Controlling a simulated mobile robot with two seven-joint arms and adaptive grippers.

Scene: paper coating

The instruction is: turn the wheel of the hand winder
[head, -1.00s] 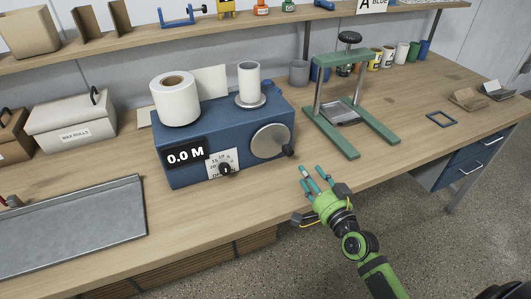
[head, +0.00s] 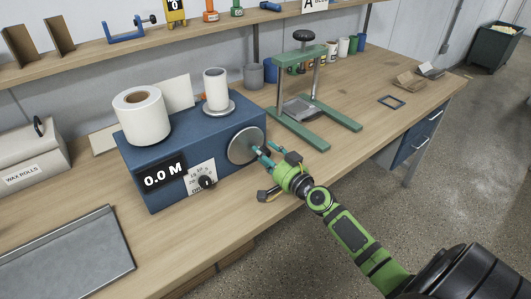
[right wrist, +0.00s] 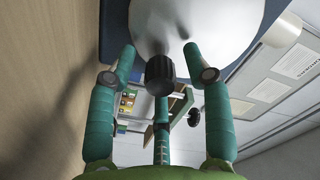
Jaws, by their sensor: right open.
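The hand winder (head: 140,180) is a blue box on the bench with a display reading 0.0 M and a small dial. Its wheel (head: 243,146) is a grey disc on the front face at the right. My right gripper (head: 265,152) is at the wheel's right edge, fingers toward it. In the right wrist view the wheel (right wrist: 200,20) fills the top, and its black crank knob (right wrist: 160,75) lies between the open fingers of my right gripper (right wrist: 163,85). I cannot tell whether any finger touches the knob. My left gripper is not in view.
A white paper roll (head: 142,116) and a narrower white roll (head: 215,88) stand on the winder. A green press (head: 325,140) stands close to its right. A grey tray (head: 65,260) lies at the front left. The bench front edge has free room.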

